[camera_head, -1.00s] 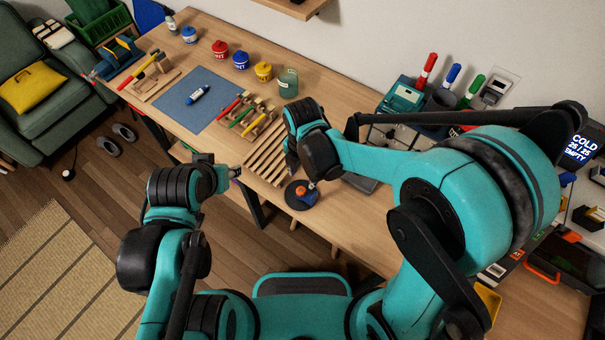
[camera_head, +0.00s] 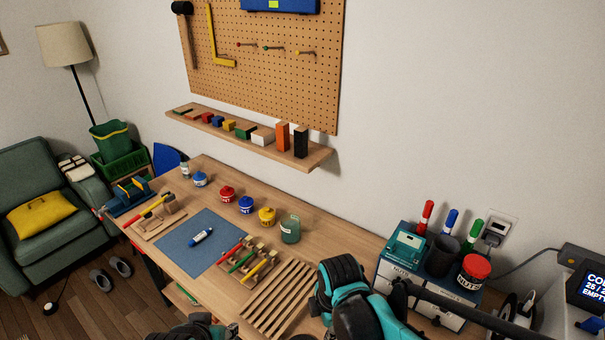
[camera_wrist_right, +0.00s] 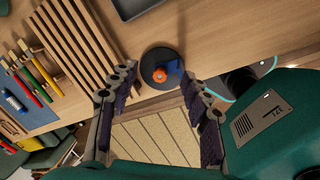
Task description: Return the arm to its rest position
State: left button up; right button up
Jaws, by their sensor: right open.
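My right arm (camera_head: 352,300) shows at the bottom of the head view, above the worktable, with its gripper hidden. In the right wrist view my right gripper (camera_wrist_right: 157,80) is open, with nothing between its fingers. A small orange and blue object (camera_wrist_right: 160,75) sits on a round black disc (camera_wrist_right: 148,60) at the table edge, beyond the fingertips. Only a little of my left gripper (camera_head: 230,330) shows at the bottom edge of the head view; its fingers are not clear.
A slatted wooden rack (camera_head: 280,298) lies left of my right arm. A blue mat (camera_head: 180,247) with a marker (camera_head: 201,237) lies further left. Lidded pots line the back. A drawer unit (camera_head: 402,262) with upright markers stands at right. A wall shelf (camera_head: 318,155) hangs above.

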jog(key=s+d+r+m+t+b, duration=0.1)
jog(key=s+d+m+t+b, duration=0.1)
jog(key=d+m, duration=0.4)
jog(key=s+d+r+m+t+b, duration=0.1)
jog(key=d+m, duration=0.5)
jog(key=m, duration=0.9)
jog(key=s+t+b, duration=0.1)
jog(key=s+t, duration=0.1)
jog(key=shift+s+d+r+h, duration=0.25)
jog(key=shift+s+r+h, duration=0.05)
jog(key=shift+s+r, duration=0.1)
jog(key=shift+w, duration=0.1)
jog(key=shift+c, duration=0.7)
jog(key=w+a+n+g+p, duration=0.35)
jog(key=w+a+p, duration=0.25)
jog(key=a+p, duration=0.3)
jog(key=a+f+g+p, duration=0.1)
jog(key=a+f, duration=0.1)
jog(key=a, duration=0.1)
jog(key=a+f+n+g+p, duration=0.1)
jog(key=a+f, duration=0.1)
jog(key=a, duration=0.1)
jog(key=s+a+f+g+p, duration=0.1)
jog(key=a+f, duration=0.1)
jog(key=a, duration=0.1)
jog(key=shift+f, duration=0.2)
notch_tip(320, 180, down, 8)
jog(key=b, duration=0.6)
jog(key=shift+r, duration=0.15)
